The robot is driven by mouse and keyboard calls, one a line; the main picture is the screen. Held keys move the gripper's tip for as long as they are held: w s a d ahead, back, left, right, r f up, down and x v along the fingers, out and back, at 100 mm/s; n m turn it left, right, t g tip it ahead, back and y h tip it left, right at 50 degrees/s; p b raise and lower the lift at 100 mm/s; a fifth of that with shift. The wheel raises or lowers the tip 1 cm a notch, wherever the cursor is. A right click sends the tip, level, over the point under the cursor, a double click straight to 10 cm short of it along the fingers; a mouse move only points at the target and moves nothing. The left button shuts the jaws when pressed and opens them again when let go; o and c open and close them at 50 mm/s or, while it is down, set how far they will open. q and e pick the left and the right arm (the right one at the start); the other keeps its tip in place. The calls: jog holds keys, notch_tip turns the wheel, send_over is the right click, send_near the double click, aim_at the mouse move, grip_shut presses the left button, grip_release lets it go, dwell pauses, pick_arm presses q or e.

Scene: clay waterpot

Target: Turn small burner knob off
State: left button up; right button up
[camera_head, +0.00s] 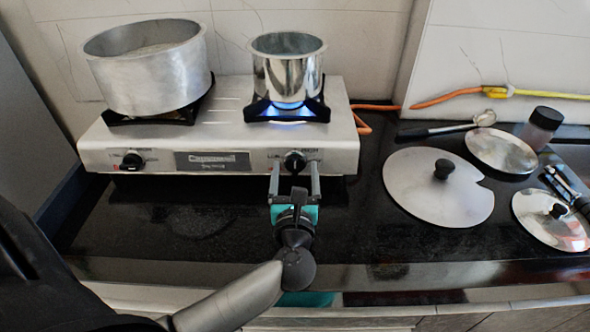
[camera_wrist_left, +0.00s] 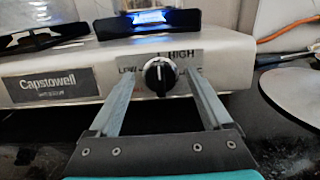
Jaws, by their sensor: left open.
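The small burner knob (camera_head: 294,161) is a round black knob on the right of the stove's front panel; in the left wrist view the knob (camera_wrist_left: 160,77) has a white mark and sits below the HIGH and LOW lettering. The small burner (camera_head: 288,107) above it shows a blue flame under a small steel pot (camera_head: 287,68). My left gripper (camera_head: 295,168) is open, with one finger on each side of the knob. In the left wrist view the fingers (camera_wrist_left: 157,85) stand apart from the knob's sides. My right gripper is not in view.
A large pot (camera_head: 150,72) stands on the left burner, above the other knob (camera_head: 132,160). Lids (camera_head: 430,200), a ladle (camera_head: 450,128) and a dark-capped jar (camera_head: 541,127) lie right of the stove (camera_head: 230,105). An orange hose (camera_head: 445,98) runs behind.

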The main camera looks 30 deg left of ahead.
pick_arm(q)
jog(key=shift+w+a, duration=0.15)
jog(key=shift+w, duration=0.15)
jog(key=shift+c, duration=0.4)
grip_shut()
